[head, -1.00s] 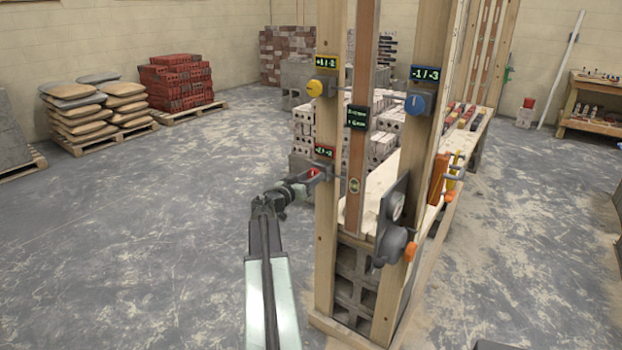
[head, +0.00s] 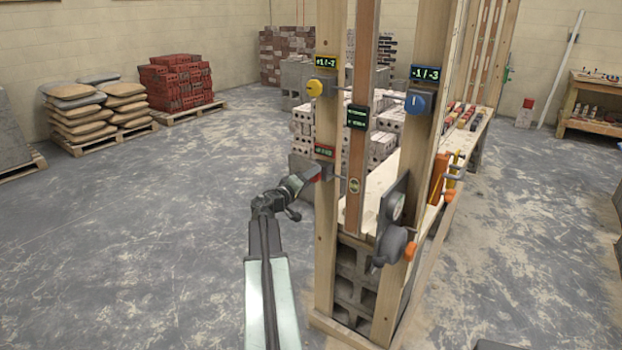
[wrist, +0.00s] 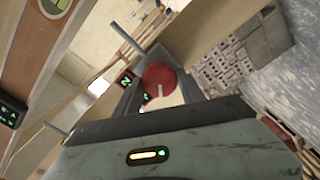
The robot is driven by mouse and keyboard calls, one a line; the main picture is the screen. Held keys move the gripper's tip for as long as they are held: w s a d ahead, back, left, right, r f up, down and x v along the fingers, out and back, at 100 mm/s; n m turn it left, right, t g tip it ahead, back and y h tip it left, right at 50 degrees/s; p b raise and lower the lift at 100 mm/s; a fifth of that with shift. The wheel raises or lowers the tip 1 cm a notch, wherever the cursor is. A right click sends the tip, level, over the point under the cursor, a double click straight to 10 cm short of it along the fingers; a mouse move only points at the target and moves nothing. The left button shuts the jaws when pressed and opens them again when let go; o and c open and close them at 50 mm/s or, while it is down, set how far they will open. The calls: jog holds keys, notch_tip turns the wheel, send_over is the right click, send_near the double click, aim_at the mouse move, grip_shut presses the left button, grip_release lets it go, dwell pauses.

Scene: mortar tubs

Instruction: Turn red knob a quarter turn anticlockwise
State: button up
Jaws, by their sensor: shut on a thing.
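The red knob (wrist: 158,76) shows as a round red face between the fingers of my gripper (wrist: 150,98) in the wrist view. In the head view my gripper (head: 311,173) is at the left post, just below a small red-framed display (head: 325,151), and mostly hides the knob. My gripper is shut on the knob. The display's figures are too small to read surely.
A yellow knob (head: 315,88) sits higher on the same wooden post (head: 326,240). A blue knob (head: 415,104) is on the right post. A grey gauge device (head: 393,235) hangs below it. Open floor (head: 150,250) lies to the left.

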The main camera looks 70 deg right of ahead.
jog(key=shift+f+n, duration=0.1)
jog(key=shift+n, duration=3.7)
jog(key=shift+n, duration=0.3)
jog(key=o, duration=1.4)
jog(key=v, duration=0.8)
